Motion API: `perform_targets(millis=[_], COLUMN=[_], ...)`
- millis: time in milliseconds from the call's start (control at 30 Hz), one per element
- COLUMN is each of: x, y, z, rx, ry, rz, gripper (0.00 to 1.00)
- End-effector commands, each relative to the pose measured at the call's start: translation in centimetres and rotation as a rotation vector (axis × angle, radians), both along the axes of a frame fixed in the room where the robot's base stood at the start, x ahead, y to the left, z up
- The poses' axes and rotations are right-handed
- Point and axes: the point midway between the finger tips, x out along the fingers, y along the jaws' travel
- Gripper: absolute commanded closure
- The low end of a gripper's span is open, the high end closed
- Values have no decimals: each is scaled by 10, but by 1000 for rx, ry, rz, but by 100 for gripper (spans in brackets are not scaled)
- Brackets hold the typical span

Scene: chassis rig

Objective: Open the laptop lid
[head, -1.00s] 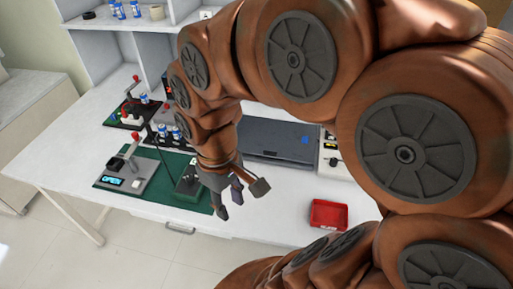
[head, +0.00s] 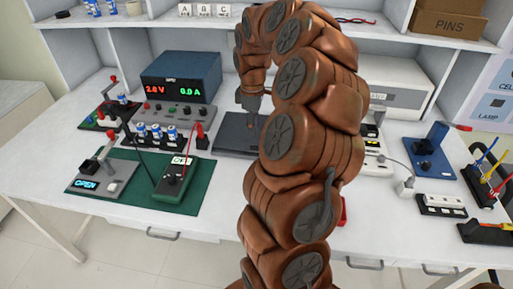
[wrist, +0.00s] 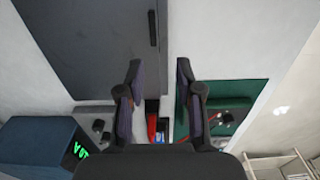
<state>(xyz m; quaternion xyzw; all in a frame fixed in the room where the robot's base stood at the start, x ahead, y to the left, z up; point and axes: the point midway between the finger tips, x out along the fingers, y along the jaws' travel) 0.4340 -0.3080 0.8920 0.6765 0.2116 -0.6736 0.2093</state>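The laptop (head: 232,140) is a flat dark grey slab on the white workbench, and its lid looks shut. My arm hides its right part in the head view. In the wrist view its dark grey surface (wrist: 85,40) fills the upper left, with a short dark bar (wrist: 152,28) near its right edge. My gripper (head: 250,118) points down over the laptop's left part in the head view. In the wrist view the two fingers (wrist: 158,78) stand apart with nothing between them. I cannot tell whether a finger touches the laptop.
A green mat (head: 205,190) with switch devices lies left of the laptop. A blue power supply (head: 180,77) stands behind left, with a battery row in front of it. Shelves rise behind.

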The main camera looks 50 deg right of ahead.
Motion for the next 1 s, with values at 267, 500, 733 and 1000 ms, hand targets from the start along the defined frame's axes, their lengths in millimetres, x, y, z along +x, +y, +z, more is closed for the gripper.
perform_targets(millis=[267, 500, 733, 1000], x=[-2, -3, -3, -2], y=[-15, -14, -14, -14], z=[-15, -43, -75, -86], rx=[-5, -2, -3, -4], ry=[5, 7, 6, 4], rz=[3, 4, 3, 3], gripper=[65, 65, 65, 65])
